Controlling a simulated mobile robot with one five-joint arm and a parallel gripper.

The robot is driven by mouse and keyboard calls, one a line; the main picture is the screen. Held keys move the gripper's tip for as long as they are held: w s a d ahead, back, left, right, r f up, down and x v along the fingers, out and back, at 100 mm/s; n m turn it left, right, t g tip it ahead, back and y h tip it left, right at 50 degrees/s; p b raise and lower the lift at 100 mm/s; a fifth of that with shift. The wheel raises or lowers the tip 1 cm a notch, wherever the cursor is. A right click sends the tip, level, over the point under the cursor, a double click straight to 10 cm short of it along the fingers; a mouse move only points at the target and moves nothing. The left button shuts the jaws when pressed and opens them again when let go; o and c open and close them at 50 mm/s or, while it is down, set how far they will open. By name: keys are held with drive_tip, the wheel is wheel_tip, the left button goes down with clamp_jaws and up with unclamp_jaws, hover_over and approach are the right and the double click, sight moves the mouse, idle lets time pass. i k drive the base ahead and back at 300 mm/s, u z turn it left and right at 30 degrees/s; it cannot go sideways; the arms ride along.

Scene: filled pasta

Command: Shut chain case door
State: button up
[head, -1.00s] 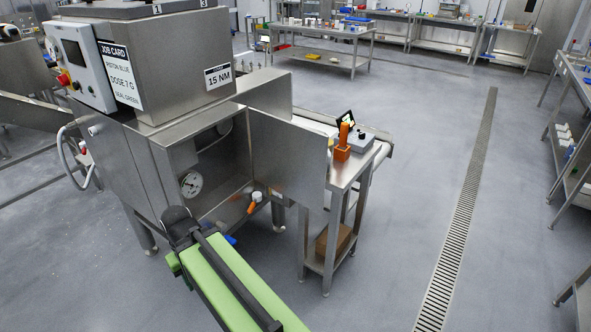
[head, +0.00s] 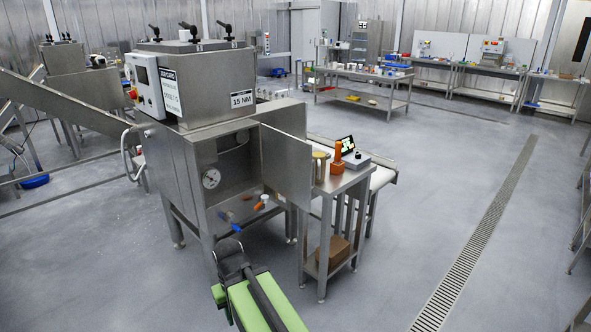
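The chain case door (head: 287,166) is a flat steel panel, standing open at the right side of the machine's open case (head: 190,185). Inside the case are a round gauge (head: 211,178) and a few small orange, white and blue parts near its floor. My gripper (head: 231,258) is at the far end of my green arm, at the bottom centre, in front of and below the case. It shows apart from the door in the picture. Its fingertips are too dark and small to tell if they are open or shut.
A steel side table (head: 345,184) stands close by the door's right edge, carrying an orange tool holder (head: 336,160) and a grey device. A brown box (head: 332,252) is on its lower shelf. Open floor with a drain grate (head: 470,250) lies to the right.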

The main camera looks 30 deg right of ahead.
sight(289, 166)
drive_tip(key=u, duration=0.05)
drive_tip(key=k, duration=0.1)
drive_tip(key=z, duration=2.4)
drive_tip(key=i, duration=3.45)
drive_tip(key=u, duration=0.6)
drive_tip(key=k, duration=0.15)
drive_tip(key=u, duration=2.7)
